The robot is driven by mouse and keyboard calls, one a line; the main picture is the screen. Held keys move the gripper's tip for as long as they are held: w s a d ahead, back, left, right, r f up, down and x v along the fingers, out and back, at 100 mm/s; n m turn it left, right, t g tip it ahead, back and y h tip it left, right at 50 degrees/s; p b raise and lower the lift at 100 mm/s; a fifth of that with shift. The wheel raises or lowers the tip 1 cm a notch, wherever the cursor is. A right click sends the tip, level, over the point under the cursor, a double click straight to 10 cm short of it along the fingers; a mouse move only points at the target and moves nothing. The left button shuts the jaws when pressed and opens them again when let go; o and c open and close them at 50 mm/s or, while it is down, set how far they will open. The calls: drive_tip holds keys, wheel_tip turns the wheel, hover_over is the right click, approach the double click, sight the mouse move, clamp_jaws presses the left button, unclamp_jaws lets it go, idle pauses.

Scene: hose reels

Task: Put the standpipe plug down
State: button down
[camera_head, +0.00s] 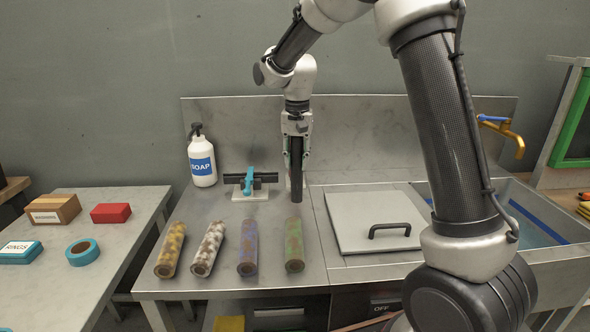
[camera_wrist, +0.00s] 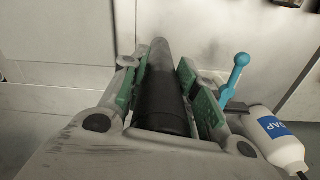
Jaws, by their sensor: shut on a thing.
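My gripper (camera_head: 297,132) points down over the steel counter and is shut on a dark cylinder, which I take to be the standpipe plug (camera_head: 296,168). The plug hangs upright, its lower end close to the counter top; I cannot tell if it touches. In the wrist view the plug (camera_wrist: 166,95) lies between the green-padded fingers (camera_wrist: 165,88), which cover its sides. A small stand with a blue lever (camera_head: 249,180) and a dark crosspiece is just left of the plug. The lever also shows in the wrist view (camera_wrist: 236,72).
Several worn tubes (camera_head: 248,248) lie in a row in front. A soap bottle (camera_head: 202,158) stands at the back left. A grey lid with a handle (camera_head: 375,218) and a sink with a brass tap (camera_head: 505,130) are right. Counter between plug and tubes is bare.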

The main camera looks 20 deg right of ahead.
sight(298, 168)
drive_tip(key=shift+f, duration=1.6)
drive_tip(key=c, duration=1.1)
unclamp_jaws()
drive_tip(key=shift+d, duration=0.1)
